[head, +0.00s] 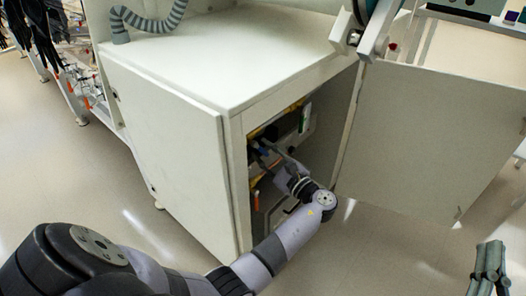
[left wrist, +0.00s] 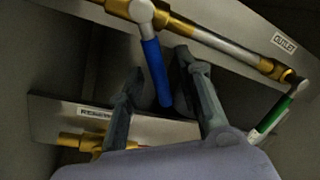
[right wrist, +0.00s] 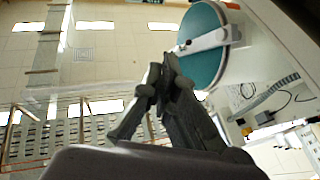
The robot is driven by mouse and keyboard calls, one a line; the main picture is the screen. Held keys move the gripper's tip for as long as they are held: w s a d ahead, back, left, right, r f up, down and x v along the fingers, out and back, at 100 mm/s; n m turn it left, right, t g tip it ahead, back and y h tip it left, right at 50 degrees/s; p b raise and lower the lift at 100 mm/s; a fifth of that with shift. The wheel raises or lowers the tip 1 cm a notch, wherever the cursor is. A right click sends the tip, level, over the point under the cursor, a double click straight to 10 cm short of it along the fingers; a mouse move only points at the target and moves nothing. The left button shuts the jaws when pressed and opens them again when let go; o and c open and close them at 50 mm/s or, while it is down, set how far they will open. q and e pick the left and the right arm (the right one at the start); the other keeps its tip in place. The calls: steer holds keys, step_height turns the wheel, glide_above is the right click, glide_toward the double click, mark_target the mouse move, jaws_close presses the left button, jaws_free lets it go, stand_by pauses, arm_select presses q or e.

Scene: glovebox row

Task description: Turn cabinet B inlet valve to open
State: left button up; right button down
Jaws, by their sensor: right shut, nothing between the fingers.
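In the left wrist view a blue valve handle (left wrist: 156,72) hangs from a valve on a brass-and-steel pipe (left wrist: 215,38). My left gripper (left wrist: 158,62) is open, its fingers apart on either side of the handle; I cannot tell whether they touch it. A green handle (left wrist: 273,115) is at the right end of the pipe. Small labels (left wrist: 284,43) are too blurred to read surely, so I cannot tell which valve is the inlet. In the head view my left arm reaches into the open white cabinet (head: 177,120). My right gripper (right wrist: 160,82) is shut and empty, outside the cabinet.
Another brass pipe (left wrist: 85,142) runs below the handle, near a metal plate. A teal round part (right wrist: 205,45) is beyond my right gripper. Floor in front is clear.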

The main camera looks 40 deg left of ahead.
arm_select(q)
steer(key=v, duration=0.6)
steer(key=shift+d, duration=0.35)
steer(key=shift+s+f, duration=0.1)
